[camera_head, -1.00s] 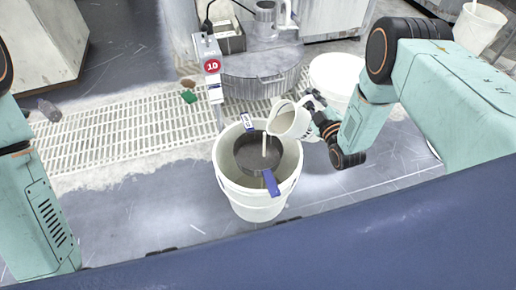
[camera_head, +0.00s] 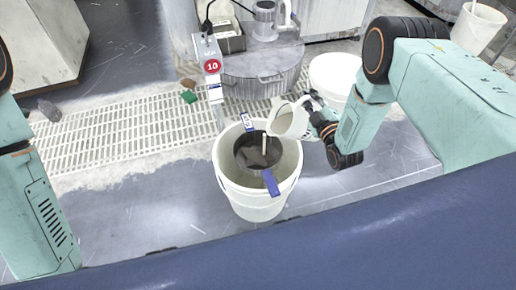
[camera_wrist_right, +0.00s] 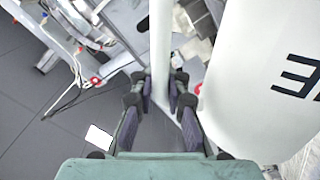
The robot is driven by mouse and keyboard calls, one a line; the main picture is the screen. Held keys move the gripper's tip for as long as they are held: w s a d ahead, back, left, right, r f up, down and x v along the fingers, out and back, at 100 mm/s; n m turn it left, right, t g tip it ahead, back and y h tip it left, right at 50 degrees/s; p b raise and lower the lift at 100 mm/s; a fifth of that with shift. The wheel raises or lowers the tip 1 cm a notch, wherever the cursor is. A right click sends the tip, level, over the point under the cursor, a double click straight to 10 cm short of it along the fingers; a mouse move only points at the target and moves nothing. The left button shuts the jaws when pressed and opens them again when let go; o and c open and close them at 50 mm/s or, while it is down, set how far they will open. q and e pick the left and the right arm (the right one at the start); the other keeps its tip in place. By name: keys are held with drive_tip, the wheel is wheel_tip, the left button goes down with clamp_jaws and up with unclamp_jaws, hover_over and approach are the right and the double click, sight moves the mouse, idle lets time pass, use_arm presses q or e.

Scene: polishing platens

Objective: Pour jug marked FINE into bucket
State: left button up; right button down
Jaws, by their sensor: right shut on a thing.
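A white jug (camera_head: 288,122) is tilted with its mouth to the left over the white bucket (camera_head: 256,205). A thin pale stream falls from it into a dark round sieve (camera_head: 242,152) seated in the bucket's mouth. The sieve has blue tabs (camera_head: 272,184) at its rim. My right gripper (camera_head: 317,104) is shut on the jug's handle, right of the bucket. In the right wrist view the fingers (camera_wrist_right: 160,92) close around the white handle, and the jug's wall (camera_wrist_right: 265,75) shows part of a dark letter, like an E. My left gripper is out of view.
A post with a red 10 sign (camera_head: 212,66) stands behind the bucket. Another white bucket (camera_head: 334,74) stands behind my right arm, and one more (camera_head: 478,28) at the far right. A grey jug (camera_head: 265,17) sits on a round metal housing (camera_head: 255,72). Floor left of the bucket is clear.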

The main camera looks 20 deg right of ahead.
sight(298, 104)
drive_tip(key=shift+a+f+n+b, duration=0.25)
drive_tip(key=shift+a+n, duration=0.15)
drive_tip(key=shift+a, duration=0.05)
drive_tip(key=shift+a+f+n+b, duration=0.2)
drive_tip(key=shift+a+n, duration=0.2)
drive_tip(key=shift+a, duration=0.05)
idle(1.9)
drive_tip(key=shift+a+n, duration=0.9)
drive_tip(key=shift+a, duration=0.15)
idle(1.7)
